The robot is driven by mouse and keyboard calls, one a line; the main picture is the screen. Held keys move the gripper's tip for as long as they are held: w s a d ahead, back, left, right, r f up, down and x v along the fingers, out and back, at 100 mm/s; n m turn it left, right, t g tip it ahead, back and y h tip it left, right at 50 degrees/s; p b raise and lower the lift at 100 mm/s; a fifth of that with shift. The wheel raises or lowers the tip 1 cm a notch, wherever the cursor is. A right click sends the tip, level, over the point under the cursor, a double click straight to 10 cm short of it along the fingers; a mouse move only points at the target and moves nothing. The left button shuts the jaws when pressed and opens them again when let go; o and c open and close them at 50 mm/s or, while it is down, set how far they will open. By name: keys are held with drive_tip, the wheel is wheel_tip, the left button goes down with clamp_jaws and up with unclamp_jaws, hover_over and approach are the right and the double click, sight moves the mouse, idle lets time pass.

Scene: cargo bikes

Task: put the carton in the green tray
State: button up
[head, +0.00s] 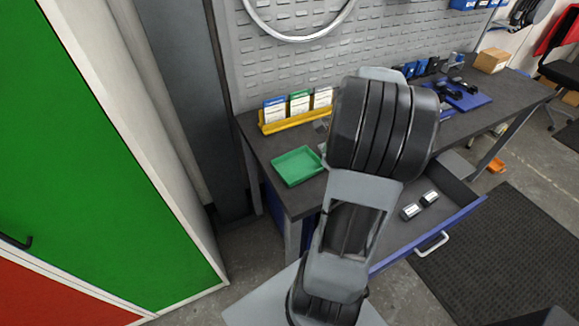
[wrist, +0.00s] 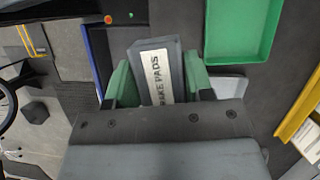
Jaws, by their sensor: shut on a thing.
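My gripper (wrist: 158,75) shows in the wrist view with its green fingers shut on a dark grey carton (wrist: 156,62). The carton has a white label reading "BRAKE PADS", its first letter partly hidden. The green tray (head: 298,166) lies on the left end of the workbench in the head view and looks empty. The tray also shows in the wrist view (wrist: 240,30), up and right of the held carton and apart from it. In the head view my arm hides the gripper and the held carton.
An open drawer (head: 434,222) under the bench holds two small dark boxes (head: 410,211) with white labels. A yellow rack (head: 290,121) of packets stands behind the tray. A blue mat with tools (head: 466,97) and a cardboard box (head: 491,60) are farther right.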

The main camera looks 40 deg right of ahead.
drive_tip(key=shift+d+r+m, duration=0.1)
drive_tip(key=shift+d+m, duration=0.05)
drive_tip(key=shift+m, duration=0.15)
drive_tip(key=w+a+f+p, duration=0.2)
drive_tip(key=w+f, duration=0.2)
drive_tip(key=w, duration=0.5)
hover_over(294, 170)
drive_tip(key=d, duration=0.2)
drive_tip(key=f, duration=0.2)
drive_tip(key=s+f, duration=0.1)
drive_tip(key=f, duration=0.1)
drive_tip(key=shift+a+f, duration=0.15)
drive_tip(key=shift+w+a+f, duration=0.15)
drive_tip(key=shift+w+f, duration=0.4)
drive_tip(key=shift+f, duration=0.15)
drive_tip(key=shift+f+p, duration=0.35)
drive_tip(key=shift+f, duration=1.1)
drive_tip(key=shift+f, duration=0.15)
drive_tip(key=o, duration=0.9)
drive_tip(key=shift+o, duration=0.2)
